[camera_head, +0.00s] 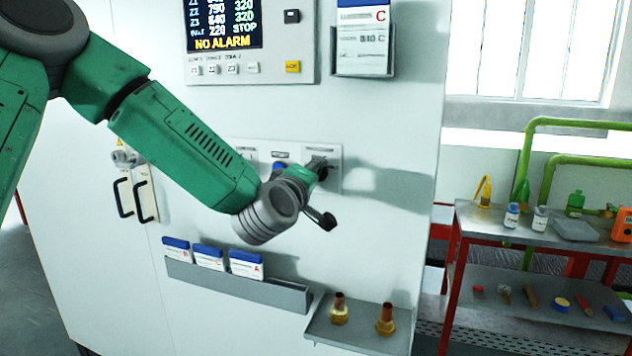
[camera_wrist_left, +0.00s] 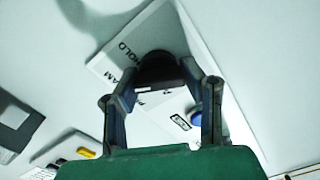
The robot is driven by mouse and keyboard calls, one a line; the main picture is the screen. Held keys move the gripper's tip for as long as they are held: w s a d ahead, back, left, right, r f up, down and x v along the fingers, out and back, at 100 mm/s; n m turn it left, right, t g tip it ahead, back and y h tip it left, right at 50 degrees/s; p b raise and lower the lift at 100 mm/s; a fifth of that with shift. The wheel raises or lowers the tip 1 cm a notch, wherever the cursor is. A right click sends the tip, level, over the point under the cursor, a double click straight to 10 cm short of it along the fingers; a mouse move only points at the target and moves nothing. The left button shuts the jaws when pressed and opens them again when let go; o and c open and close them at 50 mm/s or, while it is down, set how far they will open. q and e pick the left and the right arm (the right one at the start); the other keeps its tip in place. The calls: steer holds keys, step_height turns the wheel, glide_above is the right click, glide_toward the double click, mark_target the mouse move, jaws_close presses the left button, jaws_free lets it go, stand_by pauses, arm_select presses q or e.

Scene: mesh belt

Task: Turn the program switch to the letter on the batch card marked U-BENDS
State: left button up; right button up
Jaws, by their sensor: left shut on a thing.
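My left gripper (camera_head: 318,166) reaches the white switch panel (camera_head: 333,150) on the cabinet front. In the left wrist view its two fingers (camera_wrist_left: 165,88) are shut on a round dark knob, the program switch (camera_wrist_left: 158,66). The knob's pointer and most of its letters are hidden; "HOLD" and part of another word show beside it. Batch cards with blue tops stand in a grey rack: one reading B (camera_head: 176,249), one C (camera_head: 208,257) and one A (camera_head: 246,264). Their names are too small to read. Another card with a red C (camera_head: 362,40) sits in the upper holder. My right gripper is not in view.
A blue button (camera_head: 279,167) is beside the knob. A display (camera_head: 222,22) reads "NO ALARM". A small shelf (camera_head: 358,337) with two brass fittings juts out below. A red-framed cart (camera_head: 470,222) with bottles and tools stands at right.

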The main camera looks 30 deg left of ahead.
arm_select(q)
steer(key=shift+s+f+n, duration=0.1)
steer(key=shift+f+n, duration=0.2)
steer(key=shift+f, duration=0.2)
steer(key=o, duration=0.9)
steer(key=shift+o, duration=1.4)
steer(key=shift+a+r, duration=0.15)
steer(key=shift+r, duration=0.05)
steer(key=shift+s, duration=0.1)
steer(key=v, duration=0.7)
steer(key=shift+s, duration=0.15)
steer(key=shift+f, duration=0.15)
